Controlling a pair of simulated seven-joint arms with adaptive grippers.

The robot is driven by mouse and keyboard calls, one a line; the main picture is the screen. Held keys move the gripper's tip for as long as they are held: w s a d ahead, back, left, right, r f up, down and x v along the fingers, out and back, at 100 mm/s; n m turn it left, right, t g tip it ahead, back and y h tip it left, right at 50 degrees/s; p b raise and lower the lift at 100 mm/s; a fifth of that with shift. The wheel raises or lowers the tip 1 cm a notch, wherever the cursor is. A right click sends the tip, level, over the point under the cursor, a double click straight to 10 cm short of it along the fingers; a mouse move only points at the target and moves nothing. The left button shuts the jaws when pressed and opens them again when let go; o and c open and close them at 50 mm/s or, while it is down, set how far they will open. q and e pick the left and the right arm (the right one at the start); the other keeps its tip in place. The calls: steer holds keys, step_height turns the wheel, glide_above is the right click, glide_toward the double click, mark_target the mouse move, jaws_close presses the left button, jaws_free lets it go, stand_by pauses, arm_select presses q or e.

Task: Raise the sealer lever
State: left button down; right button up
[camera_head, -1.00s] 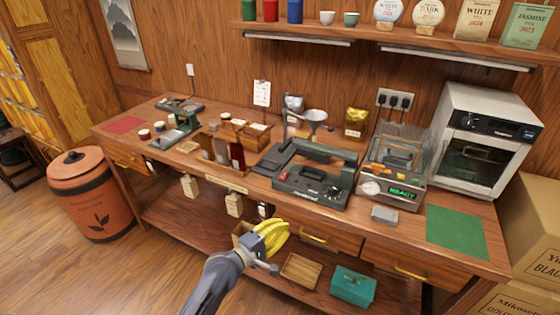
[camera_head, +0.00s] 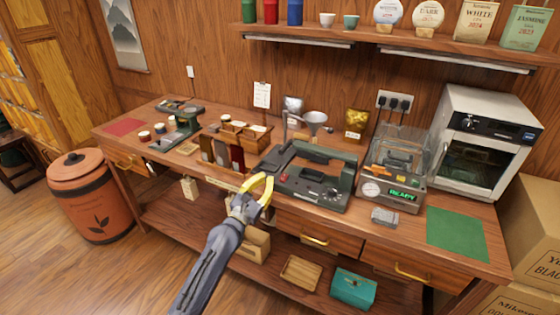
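The sealer (camera_head: 308,190) is a dark green machine with a red switch and a dial on its front, standing at the middle of the workbench. Its dark lever arm (camera_head: 318,153) lies low and roughly level along the top. My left gripper (camera_head: 265,190) has yellow fingers spread in a curved shape. It is empty, at the bench's front edge by the sealer's left front corner. It appears apart from the lever; its exact depth is hard to judge. My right gripper is not in view.
Right of the sealer stands a machine with a green READY display (camera_head: 402,194), then a small oven (camera_head: 484,140). A wooden organiser (camera_head: 250,138) and dark packets (camera_head: 222,153) stand to the left. A green mat (camera_head: 457,233) lies clear at right.

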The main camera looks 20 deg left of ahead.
arm_select(q)
steer(key=shift+x, duration=5)
steer(key=shift+d, duration=0.1)
